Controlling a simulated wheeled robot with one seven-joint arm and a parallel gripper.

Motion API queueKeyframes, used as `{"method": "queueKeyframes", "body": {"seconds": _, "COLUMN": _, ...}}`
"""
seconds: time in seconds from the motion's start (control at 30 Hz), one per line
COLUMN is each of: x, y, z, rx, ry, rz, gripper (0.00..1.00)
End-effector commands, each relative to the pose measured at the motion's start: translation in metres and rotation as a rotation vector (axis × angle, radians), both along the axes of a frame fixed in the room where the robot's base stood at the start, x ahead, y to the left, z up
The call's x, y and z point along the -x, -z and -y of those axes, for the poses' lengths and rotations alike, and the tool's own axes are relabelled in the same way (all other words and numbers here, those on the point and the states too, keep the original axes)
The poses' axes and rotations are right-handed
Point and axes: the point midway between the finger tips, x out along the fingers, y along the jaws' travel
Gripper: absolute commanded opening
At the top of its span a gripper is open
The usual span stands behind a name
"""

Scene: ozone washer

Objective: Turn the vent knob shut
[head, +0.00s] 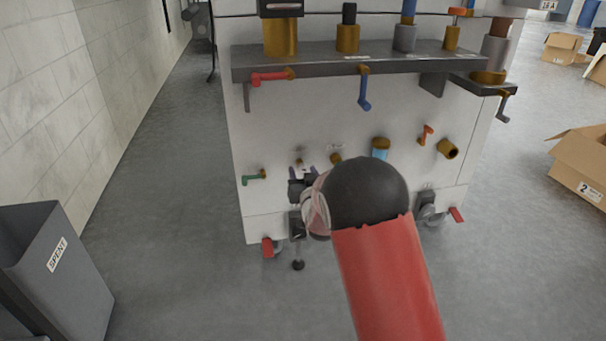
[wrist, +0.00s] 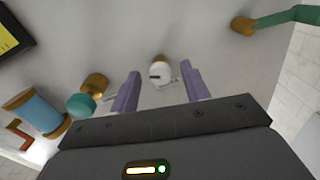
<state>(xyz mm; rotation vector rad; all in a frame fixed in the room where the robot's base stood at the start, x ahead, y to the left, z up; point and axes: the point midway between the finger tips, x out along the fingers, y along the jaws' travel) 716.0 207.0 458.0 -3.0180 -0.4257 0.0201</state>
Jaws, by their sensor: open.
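A small white round knob (wrist: 159,73) with a dark mark across its face and a brass base is on the pale panel in the wrist view. I take it as the vent knob, but can read no name on it. My gripper (wrist: 160,88) is open, its two purple fingers on either side of the knob's line and apart from it; the knob appears beyond the tips. In the head view my gripper (head: 298,180) is close to the washer's front panel (head: 330,115), lower left of its middle. My arm hides part of the panel there.
A green handle (head: 254,176) is left of my gripper. A teal knob (wrist: 82,106) and a blue cylinder (wrist: 38,110) are on the wrist view's left. A dark shelf (head: 330,62) with red and blue levers juts out above. A grey SPENT bin (head: 55,270) stands left.

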Motion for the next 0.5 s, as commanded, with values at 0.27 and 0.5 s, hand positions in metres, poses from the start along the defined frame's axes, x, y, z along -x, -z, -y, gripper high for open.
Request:
{"method": "queueKeyframes", "body": {"seconds": 0.27, "x": -0.0038, "y": 0.0001, "z": -0.0010, "rx": 0.000, "ry": 0.000, "rz": -0.001, "gripper": 0.46}}
{"method": "queueKeyframes", "body": {"seconds": 0.5, "x": -0.0036, "y": -0.0001, "z": -0.0009, "rx": 0.000, "ry": 0.000, "rz": 0.000, "gripper": 0.20}}
